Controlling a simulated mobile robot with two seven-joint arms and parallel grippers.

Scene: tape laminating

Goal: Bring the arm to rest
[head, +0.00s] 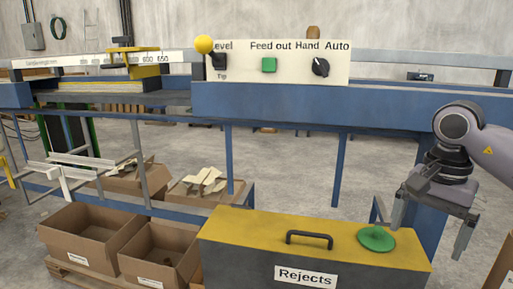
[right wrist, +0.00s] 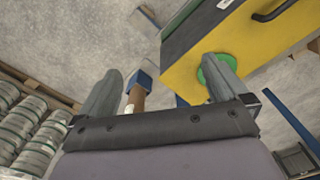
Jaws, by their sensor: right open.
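My right gripper (head: 430,225) is at the right of the head view, pointing down, its two fingers apart with nothing between them. In the right wrist view the two fingers (right wrist: 162,95) are spread wide. I cannot tell from these views whether the gripper touches the box. My left gripper is not in view.
A blue machine frame (head: 300,105) spans the back, with a control panel (head: 278,61) bearing a green button, a knob and a yellow-topped lever. Open cardboard boxes (head: 85,235) stand at the lower left. Stacked rolls (right wrist: 35,130) show left in the wrist view. Grey floor lies between.

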